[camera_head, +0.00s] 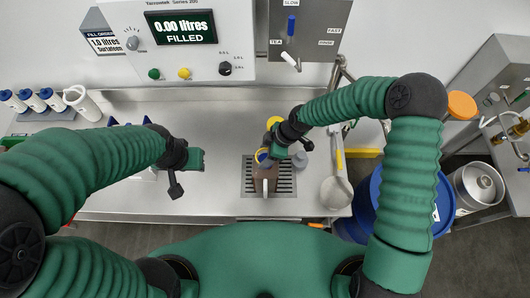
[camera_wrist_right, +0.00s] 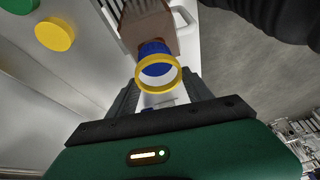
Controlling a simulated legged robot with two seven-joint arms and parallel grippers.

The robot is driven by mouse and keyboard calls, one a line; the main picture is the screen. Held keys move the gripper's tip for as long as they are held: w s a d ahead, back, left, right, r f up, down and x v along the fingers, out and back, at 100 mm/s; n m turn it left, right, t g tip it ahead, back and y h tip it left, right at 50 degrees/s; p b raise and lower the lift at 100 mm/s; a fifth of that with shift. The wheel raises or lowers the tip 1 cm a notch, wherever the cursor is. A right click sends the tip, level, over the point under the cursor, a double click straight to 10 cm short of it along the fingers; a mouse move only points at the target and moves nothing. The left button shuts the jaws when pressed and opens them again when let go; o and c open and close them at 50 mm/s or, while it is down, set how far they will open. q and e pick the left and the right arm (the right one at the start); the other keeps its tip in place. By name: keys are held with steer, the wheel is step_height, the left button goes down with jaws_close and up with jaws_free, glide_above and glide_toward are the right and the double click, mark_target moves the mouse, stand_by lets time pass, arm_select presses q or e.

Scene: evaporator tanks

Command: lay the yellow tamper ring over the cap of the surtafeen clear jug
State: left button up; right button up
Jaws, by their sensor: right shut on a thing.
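The yellow tamper ring (camera_wrist_right: 175,87) is held between the fingers of my right gripper (camera_wrist_right: 158,98), which is shut on it. In the right wrist view, the ring overlaps the lower part of the blue cap (camera_wrist_right: 152,49). I cannot tell whether they touch. The brownish jug (camera_wrist_right: 150,27) is behind the cap. In the head view, the jug (camera_head: 263,173) stands on the drain grate, with my right gripper (camera_head: 268,154) close at its top. My left gripper (camera_head: 197,160) is away to the left over the bench, and its jaw opening is unclear.
The dark grate (camera_head: 286,178) is set in the steel bench (camera_head: 222,190). A filler panel (camera_head: 187,45) reading 0.00 litres is behind. Blue-capped white bottles (camera_head: 32,100) stand at the left. A white ladle-like cup (camera_head: 336,192) and a blue drum (camera_head: 388,215) are at the right.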

steer(key=shift+f+b, duration=0.75)
steer(key=shift+f, duration=0.3)
steer(key=o, duration=1.5)
step_height(320, 180, up, 7)
steer(key=p, duration=0.5)
steer(key=shift+r, duration=0.1)
steer(key=shift+d, duration=0.1)
